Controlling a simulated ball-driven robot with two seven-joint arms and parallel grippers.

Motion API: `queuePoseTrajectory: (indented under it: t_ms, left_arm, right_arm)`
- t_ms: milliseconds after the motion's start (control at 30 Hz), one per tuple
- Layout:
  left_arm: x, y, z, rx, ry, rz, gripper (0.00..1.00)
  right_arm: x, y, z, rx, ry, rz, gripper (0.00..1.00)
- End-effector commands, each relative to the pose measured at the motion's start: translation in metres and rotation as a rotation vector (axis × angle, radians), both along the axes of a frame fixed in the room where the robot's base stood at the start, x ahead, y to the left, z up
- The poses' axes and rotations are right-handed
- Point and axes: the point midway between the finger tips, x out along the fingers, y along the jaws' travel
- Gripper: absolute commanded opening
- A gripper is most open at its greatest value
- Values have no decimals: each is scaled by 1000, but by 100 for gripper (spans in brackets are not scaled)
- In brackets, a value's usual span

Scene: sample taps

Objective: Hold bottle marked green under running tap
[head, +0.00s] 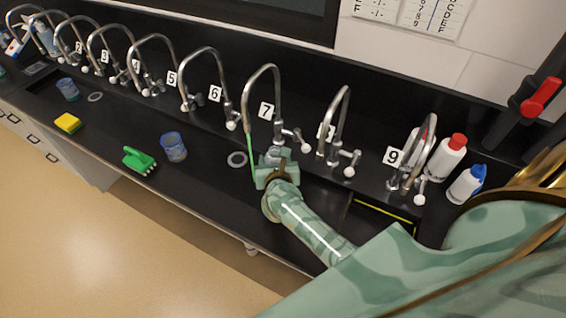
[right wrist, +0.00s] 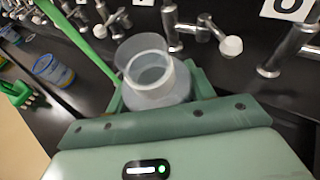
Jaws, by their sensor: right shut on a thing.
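Tap 7 (head: 278,95) runs with a thin green stream (head: 251,158). The stream also shows in the right wrist view (right wrist: 82,42). My right gripper (head: 275,171) is shut on a clear, wide-mouthed bottle (right wrist: 158,85), held mouth up by tap 7. The bottle shows only in small part in the head view (head: 274,154). The stream comes down to the left of the bottle's mouth, not into it. I cannot tell whether it touches the gripper. No green mark shows on the bottle. My left gripper is not in view.
Tap 8 (head: 338,120) and tap 9 (head: 415,150) stand to the right, near a red-capped bottle (head: 447,158) and a blue-capped bottle (head: 466,185).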

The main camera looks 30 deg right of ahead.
Motion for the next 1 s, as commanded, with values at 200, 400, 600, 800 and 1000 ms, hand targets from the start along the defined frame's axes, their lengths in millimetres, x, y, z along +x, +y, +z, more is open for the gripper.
queuePoseTrajectory:
  t_ms: [200, 400, 600, 800, 1000]
  left_arm:
    - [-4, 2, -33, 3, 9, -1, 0]
    - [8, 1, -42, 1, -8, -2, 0]
    - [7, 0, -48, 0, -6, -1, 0]
    - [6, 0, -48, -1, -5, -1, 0]
    - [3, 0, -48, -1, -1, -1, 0]
  right_arm:
    - [30, 18, -21, 1, -1, 1, 31]
    - [54, 31, -17, 1, -1, 1, 31]
    - [66, 39, -16, 0, 1, 0, 31]
    - [69, 40, -14, 0, -1, 0, 31]
    - [68, 40, -14, 0, -1, 0, 31]
